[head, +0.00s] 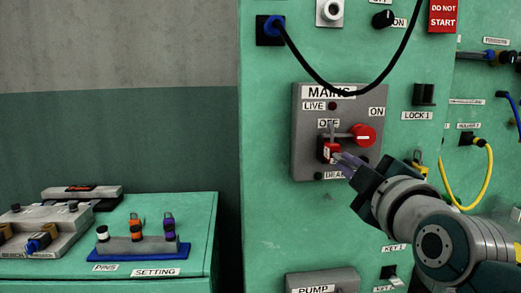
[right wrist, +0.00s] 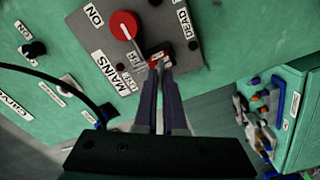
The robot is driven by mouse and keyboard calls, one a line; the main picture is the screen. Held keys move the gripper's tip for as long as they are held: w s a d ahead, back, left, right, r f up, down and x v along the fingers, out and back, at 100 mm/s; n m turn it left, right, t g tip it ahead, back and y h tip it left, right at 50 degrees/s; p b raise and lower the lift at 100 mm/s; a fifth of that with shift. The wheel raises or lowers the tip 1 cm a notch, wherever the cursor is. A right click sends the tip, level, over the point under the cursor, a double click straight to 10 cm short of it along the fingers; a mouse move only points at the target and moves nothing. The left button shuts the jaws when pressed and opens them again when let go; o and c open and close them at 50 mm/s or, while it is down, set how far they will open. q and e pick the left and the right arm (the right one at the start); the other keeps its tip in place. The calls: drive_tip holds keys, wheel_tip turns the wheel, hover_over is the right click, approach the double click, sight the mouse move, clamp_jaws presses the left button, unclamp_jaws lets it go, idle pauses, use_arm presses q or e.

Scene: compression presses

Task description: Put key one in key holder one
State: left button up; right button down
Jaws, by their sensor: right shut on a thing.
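My right gripper (head: 345,163) reaches in from the right to the grey MAINS panel (head: 304,135). Its fingers are shut at a red padlock (head: 327,149) that hangs below the red switch knob. The right wrist view shows the fingertips (right wrist: 161,72) close together right at the red lock (right wrist: 157,53). What they hold is small and mostly hidden by the fingers; it appears to be key one at the lock. The KEY 1 label (head: 394,247) is low on the green cabinet, with a dark holder (head: 390,272) under it. My left gripper is not in view.
A black cable (head: 330,88) loops above the panel. A black LOCK 1 holder (head: 424,94) is at the upper right, and a yellow cable (head: 489,165) hangs further right. A PUMP panel (head: 320,280) is below. A green bench (head: 195,245) with pins stands at left.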

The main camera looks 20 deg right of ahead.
drive_tip(key=shift+s+a+p, duration=0.15)
drive_tip(key=shift+s+p, duration=0.15)
drive_tip(key=shift+s, duration=0.3)
idle(0.3)
drive_tip(key=shift+s, duration=0.1)
drive_tip(key=shift+p+v, duration=1.25)
drive_tip(key=shift+v, duration=0.75)
